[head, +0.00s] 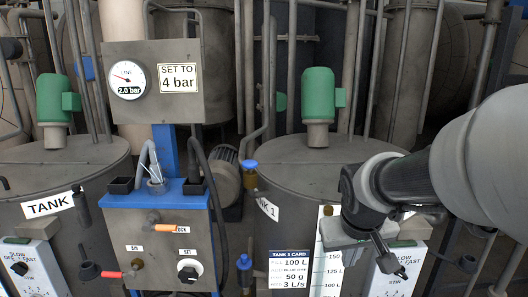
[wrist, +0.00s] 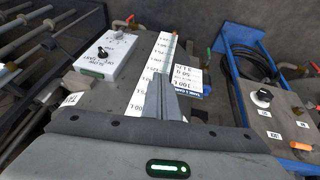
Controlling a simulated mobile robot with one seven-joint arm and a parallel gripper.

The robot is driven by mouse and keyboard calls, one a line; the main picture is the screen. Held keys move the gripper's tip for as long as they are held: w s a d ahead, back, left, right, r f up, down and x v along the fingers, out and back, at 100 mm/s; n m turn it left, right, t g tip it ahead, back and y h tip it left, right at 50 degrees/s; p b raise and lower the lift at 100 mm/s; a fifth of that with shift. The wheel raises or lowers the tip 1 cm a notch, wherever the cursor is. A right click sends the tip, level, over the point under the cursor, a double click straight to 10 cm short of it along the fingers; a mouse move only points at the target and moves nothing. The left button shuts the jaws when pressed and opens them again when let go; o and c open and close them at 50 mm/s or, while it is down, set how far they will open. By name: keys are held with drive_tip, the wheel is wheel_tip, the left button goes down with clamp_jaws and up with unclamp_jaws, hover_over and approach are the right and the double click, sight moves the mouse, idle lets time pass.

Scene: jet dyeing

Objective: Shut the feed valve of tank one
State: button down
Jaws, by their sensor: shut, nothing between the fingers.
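Tank one (head: 285,180) is the grey tank right of centre in the head view, with a partly cut-off label reading "K 1" (head: 267,209). Two blue-handled valves stand at its left side, an upper one (head: 249,164) and a lower one (head: 244,262). I cannot read which is the feed valve. My gripper (head: 395,268) hangs in front of the tank's right side, apart from both blue handles. In the wrist view its fingers (wrist: 166,98) are shut together and empty, over the white level scale (wrist: 160,62).
The panel (head: 158,245) on a blue frame, with orange and red handles, stands left of tank one. A gauge box (head: 150,80) reads about 2.0 bar beside a "SET TO 4 bar" sign. A white stir box (head: 400,268) is behind my gripper. Pipes crowd the back.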

drive_tip(key=s+a+r+y, duration=0.1)
drive_tip(key=s+a+r, duration=0.15)
drive_tip(key=s, duration=0.55)
drive_tip(key=s+a+r, duration=0.2)
drive_tip(key=s+r, duration=0.2)
drive_tip(key=s, duration=0.3)
wheel_tip(320, 180, up, 21)
drive_tip(key=p, duration=2.1)
drive_tip(key=shift+d+m+t+p, duration=0.3)
drive_tip(key=shift+t+p, duration=0.1)
drive_tip(key=shift+w, duration=0.1)
